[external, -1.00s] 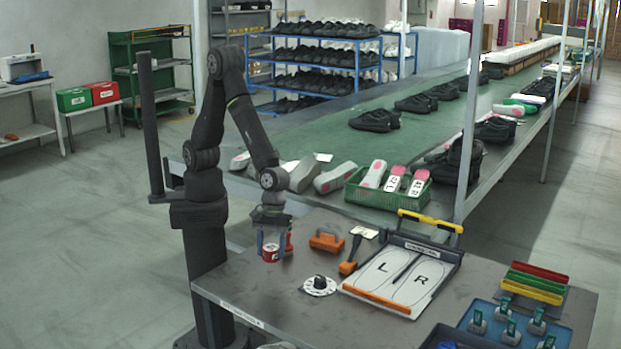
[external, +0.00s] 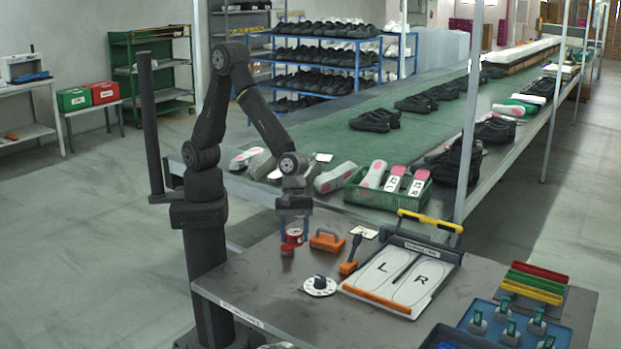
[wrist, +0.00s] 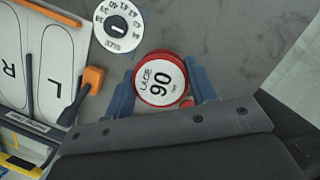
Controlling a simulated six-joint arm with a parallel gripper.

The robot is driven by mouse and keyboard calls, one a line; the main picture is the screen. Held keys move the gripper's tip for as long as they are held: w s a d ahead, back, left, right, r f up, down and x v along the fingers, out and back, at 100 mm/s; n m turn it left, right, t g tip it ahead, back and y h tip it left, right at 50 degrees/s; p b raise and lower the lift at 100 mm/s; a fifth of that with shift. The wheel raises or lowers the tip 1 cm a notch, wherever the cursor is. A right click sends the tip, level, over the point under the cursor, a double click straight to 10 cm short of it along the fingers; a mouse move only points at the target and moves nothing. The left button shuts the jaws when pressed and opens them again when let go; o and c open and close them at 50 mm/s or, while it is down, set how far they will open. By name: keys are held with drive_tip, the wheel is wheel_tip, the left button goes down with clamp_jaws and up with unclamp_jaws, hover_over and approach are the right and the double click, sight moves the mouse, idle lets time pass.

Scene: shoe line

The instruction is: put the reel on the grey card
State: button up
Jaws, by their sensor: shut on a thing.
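The reel (external: 294,236) is red with a white face. In the wrist view the reel (wrist: 160,80) shows its label, reading "LACE 90", between two blue fingers. My gripper (external: 293,232) is shut on it, over the far left part of the table; in the wrist view my gripper (wrist: 162,88) has a finger on each side of it. The height of the reel above the table is hard to tell. I cannot make out a clearly grey card. A small pale card (external: 364,232) lies at the table's back edge, right of the reel.
An orange-handled tool (external: 327,240) and an orange-and-black tool (external: 350,262) lie right of the reel. A white dial (external: 320,286) is in front. The L/R sizing board (external: 400,276) fills the middle. A small red thing (external: 287,250) is just below the reel. The front left tabletop is bare.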

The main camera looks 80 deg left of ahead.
drive_tip(key=w+a+n+t, duration=0.2)
drive_tip(key=w+a+n, duration=0.7)
drive_tip(key=w+a, duration=1.9)
drive_tip(key=w+a+n, duration=0.2)
drive_tip(key=a, duration=1)
drive_tip(key=w+a+n+t+y, duration=0.1)
drive_tip(key=w+a+n, duration=0.2)
drive_tip(key=a, duration=0.9)
drive_tip(key=w+a+n+y, duration=0.1)
drive_tip(key=w+a+n, duration=0.1)
drive_tip(key=a, duration=1.1)
drive_tip(key=shift+w+r+n+t, duration=0.3)
drive_tip(key=shift+w+r+n, duration=0.1)
drive_tip(key=shift+w, duration=0.3)
drive_tip(key=s+a+n+y, duration=0.15)
drive_tip(key=s+a, duration=0.25)
drive_tip(key=a, duration=0.7)
drive_tip(key=s+a+n, duration=0.3)
drive_tip(key=a, duration=0.7)
hover_over(326, 160)
drive_tip(key=s, duration=0.1)
drive_tip(key=f, duration=0.6)
drive_tip(key=shift+d+f, duration=0.3)
drive_tip(key=shift+d, duration=0.1)
drive_tip(key=shift+s+a+f, duration=0.15)
drive_tip(key=shift+a+f, duration=0.1)
drive_tip(key=shift+f, duration=1.9)
